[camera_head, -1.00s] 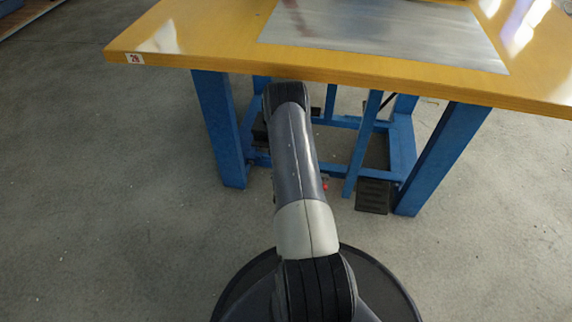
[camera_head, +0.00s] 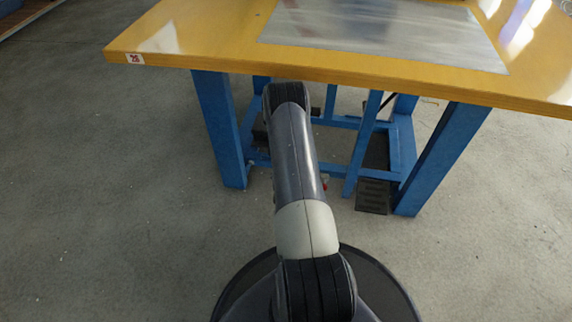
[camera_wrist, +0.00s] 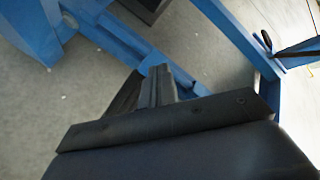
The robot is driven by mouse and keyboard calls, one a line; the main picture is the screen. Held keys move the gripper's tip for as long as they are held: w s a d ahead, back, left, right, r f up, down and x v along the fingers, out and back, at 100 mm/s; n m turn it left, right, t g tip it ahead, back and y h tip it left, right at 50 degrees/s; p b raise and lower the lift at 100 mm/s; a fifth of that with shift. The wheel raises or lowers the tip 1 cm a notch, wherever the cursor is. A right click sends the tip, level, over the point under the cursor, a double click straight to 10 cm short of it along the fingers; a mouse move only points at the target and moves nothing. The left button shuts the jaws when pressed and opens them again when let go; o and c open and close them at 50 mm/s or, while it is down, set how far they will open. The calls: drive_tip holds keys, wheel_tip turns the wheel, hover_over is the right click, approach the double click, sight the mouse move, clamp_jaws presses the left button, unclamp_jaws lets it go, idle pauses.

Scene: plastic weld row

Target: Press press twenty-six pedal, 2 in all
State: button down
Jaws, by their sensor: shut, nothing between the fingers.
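The black ribbed pedal (camera_head: 374,195) lies low at the right front leg of the table marked 26, between that leg and a blue upright. My gripper is hidden behind my arm in the head view. In the wrist view my gripper (camera_wrist: 158,76) is shut and empty, its fingertips in front of a blue frame bar. A dark block (camera_wrist: 146,8) shows at the top edge of the wrist view, beyond the fingertips; I cannot tell whether it is the pedal. No contact with the pedal is visible.
The yellow tabletop (camera_head: 190,55) with its metal sheet (camera_head: 385,32) overhangs the frame. Blue legs (camera_head: 219,130) and low crossbars (camera_wrist: 125,38) surround the space under it. A black cable (camera_wrist: 295,48) shows at the right of the wrist view. Open concrete floor (camera_head: 100,200) lies in front.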

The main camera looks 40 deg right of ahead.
drive_tip(key=shift+w+d+r, duration=0.15)
drive_tip(key=shift+w+r, duration=0.2)
drive_tip(key=shift+r, duration=0.4)
drive_tip(key=shift+w+d+r, duration=0.1)
drive_tip(key=shift+w+r, duration=0.25)
drive_tip(key=shift+r, duration=0.4)
wheel_tip(320, 180, down, 4)
drive_tip(key=b, duration=0.3)
drive_tip(key=shift+w+d+r, duration=0.15)
drive_tip(key=shift+r, duration=0.05)
drive_tip(key=shift+s+f, duration=0.1)
drive_tip(key=shift+s, duration=0.1)
